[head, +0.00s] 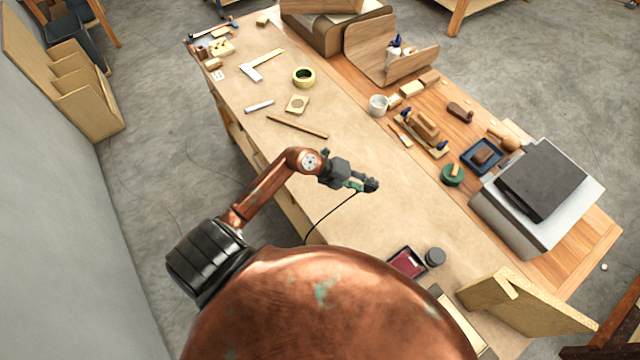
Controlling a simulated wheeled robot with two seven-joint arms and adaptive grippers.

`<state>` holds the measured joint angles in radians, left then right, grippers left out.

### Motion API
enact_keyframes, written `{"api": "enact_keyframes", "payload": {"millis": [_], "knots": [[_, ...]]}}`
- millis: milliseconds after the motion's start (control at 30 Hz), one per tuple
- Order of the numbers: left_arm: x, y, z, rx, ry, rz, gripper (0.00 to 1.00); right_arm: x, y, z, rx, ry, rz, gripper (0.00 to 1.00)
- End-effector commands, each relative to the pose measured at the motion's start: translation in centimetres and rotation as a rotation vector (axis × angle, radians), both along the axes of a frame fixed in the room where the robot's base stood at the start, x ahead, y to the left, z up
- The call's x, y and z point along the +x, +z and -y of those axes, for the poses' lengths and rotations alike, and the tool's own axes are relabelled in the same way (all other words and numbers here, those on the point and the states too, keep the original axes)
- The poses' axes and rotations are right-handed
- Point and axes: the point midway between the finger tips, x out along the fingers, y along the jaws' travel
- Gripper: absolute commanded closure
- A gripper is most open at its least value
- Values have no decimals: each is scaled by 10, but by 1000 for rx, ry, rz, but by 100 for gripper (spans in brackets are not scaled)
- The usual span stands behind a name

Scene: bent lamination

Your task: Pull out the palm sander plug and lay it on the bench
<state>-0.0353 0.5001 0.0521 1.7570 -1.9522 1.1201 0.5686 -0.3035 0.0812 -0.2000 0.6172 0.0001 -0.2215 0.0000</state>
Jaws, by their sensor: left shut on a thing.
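My left gripper (366,185) is over the middle of the bench (400,215), near its front side. It is shut on what looks like the plug, which is mostly hidden between the fingers. A black cord (330,211) runs from the gripper down and left past the bench's near edge. I cannot tell whether the plug touches the bench top. No socket shows at the gripper. The palm sander is not clearly in view. My right gripper is not in view.
Bare bench top surrounds the gripper. A wooden strip (297,126) and tape roll (304,77) lie up-left. A hand plane (424,127), green round tin (452,174) and grey machine (540,190) stand right. A red tray (407,263) and dark jar (435,257) are nearer.

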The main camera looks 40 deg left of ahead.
Motion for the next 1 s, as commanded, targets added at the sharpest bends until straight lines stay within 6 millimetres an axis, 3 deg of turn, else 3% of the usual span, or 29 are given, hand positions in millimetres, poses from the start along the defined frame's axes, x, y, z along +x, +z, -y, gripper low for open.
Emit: {"api": "enact_keyframes", "payload": {"millis": [33, 200, 400, 667, 1000], "knots": [[-10, -4, -18, 33, 17, -42, 100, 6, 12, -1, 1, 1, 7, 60], [-44, -30, -69, 122, 65, -153, 100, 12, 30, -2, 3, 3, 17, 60], [-75, -47, -110, 181, 108, -235, 100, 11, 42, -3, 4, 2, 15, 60], [-88, -57, -126, 202, 125, -263, 100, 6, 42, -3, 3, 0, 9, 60], [-88, -83, -125, 199, 125, -263, 100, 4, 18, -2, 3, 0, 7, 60]]}}
